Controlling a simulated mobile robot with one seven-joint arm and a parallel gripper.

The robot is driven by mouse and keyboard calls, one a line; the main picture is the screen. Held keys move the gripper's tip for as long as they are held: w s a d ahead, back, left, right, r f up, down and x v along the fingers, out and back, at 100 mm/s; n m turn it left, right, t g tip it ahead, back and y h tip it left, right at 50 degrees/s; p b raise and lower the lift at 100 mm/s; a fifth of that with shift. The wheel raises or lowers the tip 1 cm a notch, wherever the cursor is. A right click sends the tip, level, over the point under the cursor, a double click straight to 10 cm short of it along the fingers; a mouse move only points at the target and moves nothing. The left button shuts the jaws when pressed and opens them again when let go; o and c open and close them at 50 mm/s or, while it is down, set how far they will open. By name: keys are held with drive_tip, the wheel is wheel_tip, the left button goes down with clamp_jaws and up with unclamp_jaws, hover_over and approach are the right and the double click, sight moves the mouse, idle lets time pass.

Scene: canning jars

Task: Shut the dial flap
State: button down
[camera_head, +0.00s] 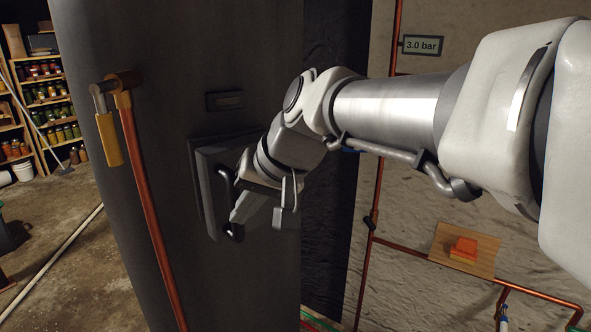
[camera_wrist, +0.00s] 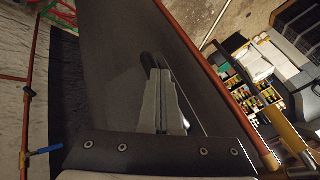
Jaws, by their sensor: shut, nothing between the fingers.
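The dial flap (camera_head: 204,185) is a dark grey square panel on the front of a tall dark cabinet, left of my gripper in the head view. A black bar handle (camera_head: 226,185) stands out from it. My gripper (camera_head: 238,215) is shut and empty, right at the handle's lower part. In the wrist view, the shut fingers (camera_wrist: 160,75) point at the panel with the dark handle (camera_wrist: 148,62) just beyond their tips. I cannot tell whether they touch. My wrist hides the flap's right part, and how far it stands open is unclear. No dial shows.
The cabinet (camera_head: 150,60) bears a small dark label plate (camera_head: 224,100) above the flap. A pressure display (camera_head: 422,45) and a small wooden board (camera_head: 465,250) are on the right wall. Jar shelves (camera_head: 45,95) stand far left.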

sight(220, 208)
drive_tip(key=shift+w+a, duration=0.2)
drive_tip(key=shift+a, duration=0.45)
drive_tip(key=shift+w+a, duration=0.25)
drive_tip(key=shift+a, duration=0.35)
drive_tip(key=shift+w+a, duration=0.2)
drive_tip(key=shift+a, duration=0.45)
drive_tip(key=shift+s+d, duration=0.1)
